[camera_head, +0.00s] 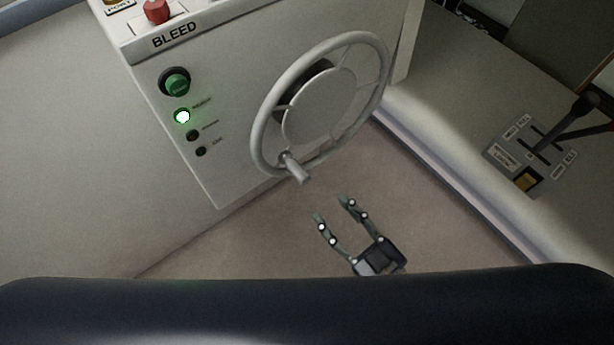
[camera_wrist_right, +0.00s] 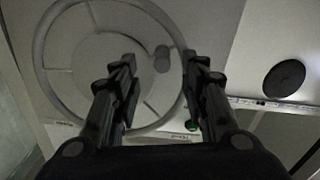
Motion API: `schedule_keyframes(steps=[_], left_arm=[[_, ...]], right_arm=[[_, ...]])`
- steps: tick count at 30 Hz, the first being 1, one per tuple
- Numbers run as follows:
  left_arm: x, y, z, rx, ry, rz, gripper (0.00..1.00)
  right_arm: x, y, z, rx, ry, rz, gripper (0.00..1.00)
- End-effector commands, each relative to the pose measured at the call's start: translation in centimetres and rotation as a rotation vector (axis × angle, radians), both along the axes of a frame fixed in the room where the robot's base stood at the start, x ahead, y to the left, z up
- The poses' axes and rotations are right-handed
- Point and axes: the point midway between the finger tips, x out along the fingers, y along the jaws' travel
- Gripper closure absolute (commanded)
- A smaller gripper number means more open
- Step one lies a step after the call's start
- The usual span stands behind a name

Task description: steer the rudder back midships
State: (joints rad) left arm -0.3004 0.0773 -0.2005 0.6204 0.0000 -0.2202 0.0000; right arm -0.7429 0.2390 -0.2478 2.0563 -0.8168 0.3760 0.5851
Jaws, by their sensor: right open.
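A light grey steering wheel (camera_head: 318,107) with a round hub stands on the face of the console in the head view. A short grey handle knob (camera_head: 295,168) sticks out from its lower left rim. My right gripper (camera_head: 330,208) is open and empty, below and to the right of the knob, apart from the wheel. In the right wrist view the wheel (camera_wrist_right: 62,84) lies beyond my open fingers (camera_wrist_right: 160,75), and the knob (camera_wrist_right: 162,60) shows between the fingertips. The rudder itself is not in view. My left gripper is not in view.
The console has a green button (camera_head: 175,82), a lit green lamp (camera_head: 182,117), two dark lamps and a red knob (camera_head: 157,11) above the BLEED label. A lever panel (camera_head: 533,150) sits on the right-hand ledge. The floor (camera_head: 245,240) below the wheel is clear.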

Motion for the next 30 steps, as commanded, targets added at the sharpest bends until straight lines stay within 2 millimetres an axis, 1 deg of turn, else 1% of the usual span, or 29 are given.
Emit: schedule_keyframes(steps=[1, 4, 8, 18, 21, 25, 30], left_arm=[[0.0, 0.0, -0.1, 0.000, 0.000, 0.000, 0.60], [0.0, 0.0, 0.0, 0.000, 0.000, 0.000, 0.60], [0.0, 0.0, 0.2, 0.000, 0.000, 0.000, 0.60], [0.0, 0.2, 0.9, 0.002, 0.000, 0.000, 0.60], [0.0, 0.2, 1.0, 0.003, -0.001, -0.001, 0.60], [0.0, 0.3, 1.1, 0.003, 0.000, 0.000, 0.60], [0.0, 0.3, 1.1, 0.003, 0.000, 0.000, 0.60]], right_arm=[[-0.1, 0.2, 0.8, 0.004, -0.015, 0.009, 0.59], [0.0, 0.6, 1.4, 0.009, -0.026, 0.017, 0.59], [1.2, 1.4, 1.5, 0.010, -0.029, 0.017, 0.59], [6.0, 4.8, 1.5, 0.009, -0.028, 0.016, 0.59], [7.1, 5.6, 1.4, 0.009, -0.026, 0.016, 0.59], [8.1, 6.3, 1.4, 0.009, -0.025, 0.014, 0.59], [8.5, 6.7, 1.3, 0.008, -0.025, 0.015, 0.59]])
